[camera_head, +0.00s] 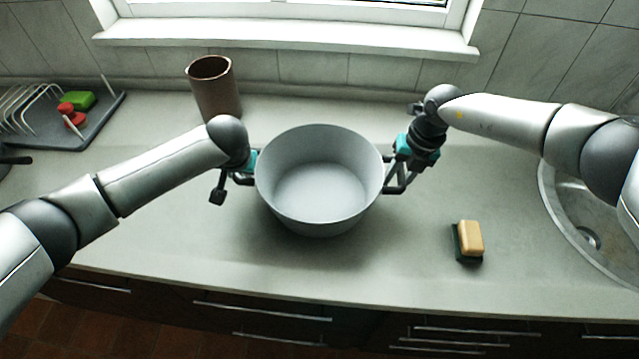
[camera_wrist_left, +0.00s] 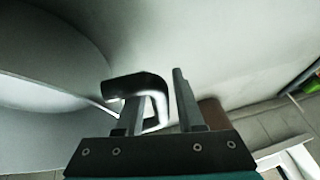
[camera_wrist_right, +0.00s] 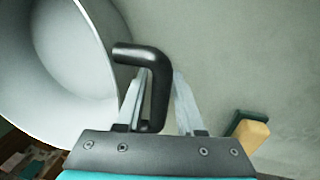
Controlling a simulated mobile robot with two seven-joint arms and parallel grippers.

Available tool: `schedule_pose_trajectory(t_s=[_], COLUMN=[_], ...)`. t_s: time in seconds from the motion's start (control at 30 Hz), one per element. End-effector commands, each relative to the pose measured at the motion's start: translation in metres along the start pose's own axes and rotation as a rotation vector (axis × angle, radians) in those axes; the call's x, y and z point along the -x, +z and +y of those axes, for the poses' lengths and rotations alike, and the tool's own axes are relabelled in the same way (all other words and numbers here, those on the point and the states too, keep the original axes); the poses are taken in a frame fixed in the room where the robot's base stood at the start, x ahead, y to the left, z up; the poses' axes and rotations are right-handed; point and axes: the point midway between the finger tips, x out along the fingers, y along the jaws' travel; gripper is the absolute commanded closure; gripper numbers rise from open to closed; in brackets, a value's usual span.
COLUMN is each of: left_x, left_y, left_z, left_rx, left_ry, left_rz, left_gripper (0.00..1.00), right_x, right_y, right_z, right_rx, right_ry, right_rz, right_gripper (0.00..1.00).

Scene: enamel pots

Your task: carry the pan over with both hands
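The pan (camera_head: 318,190) is a wide, deep grey enamel pot in the middle of the counter, upright, with a black loop handle on each side. My left gripper (camera_head: 243,174) is at its left handle. In the left wrist view that handle (camera_wrist_left: 160,97) lies between the two fingers, with a gap beside one finger. My right gripper (camera_head: 396,180) is at the right handle. In the right wrist view the handle (camera_wrist_right: 158,85) lies between the fingers, with a narrow gap beside one. I cannot tell whether the pan's base touches the counter.
A brown cup (camera_head: 214,90) stands behind my left wrist. A dish rack (camera_head: 60,125) is at the far left. A sponge (camera_head: 469,240) lies at the front right, near the sink (camera_head: 560,205). The counter between pan and sponge is clear.

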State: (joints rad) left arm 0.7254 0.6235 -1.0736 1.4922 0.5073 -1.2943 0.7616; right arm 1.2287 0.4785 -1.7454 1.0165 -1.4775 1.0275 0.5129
Motion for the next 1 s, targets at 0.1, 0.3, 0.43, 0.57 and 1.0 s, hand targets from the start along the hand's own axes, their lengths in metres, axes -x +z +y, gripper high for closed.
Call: schedule_pose_trajectory(t_s=[0.1, 0.3, 0.43, 0.57, 1.0], left_x=[-0.0052, -0.0072, -0.0071, -0.0070, -0.0069], left_y=[-0.0001, 0.0001, 0.0001, 0.0002, 0.0003], left_z=[0.0004, 0.0002, 0.0002, 0.0001, 0.0000], left_rx=[-0.001, -0.002, -0.001, -0.001, -0.001], left_ry=[0.000, 0.000, 0.000, 0.000, 0.000], left_rz=[0.000, 0.000, 0.000, 0.000, 0.000], left_gripper=[0.63, 0.63, 0.63, 0.75, 1.00], right_x=[-0.0057, -0.0075, -0.0073, -0.0071, -0.0067], right_y=[-0.0005, -0.0005, -0.0004, -0.0004, -0.0001], right_z=[-0.0004, -0.0002, -0.0002, -0.0002, -0.0002], right_rx=[-0.001, 0.000, 0.000, 0.000, -0.001], right_ry=[-0.001, 0.000, 0.000, 0.000, 0.000], right_rz=[0.001, 0.001, 0.001, 0.001, 0.000], right_gripper=[0.63, 0.63, 0.63, 0.75, 1.00])
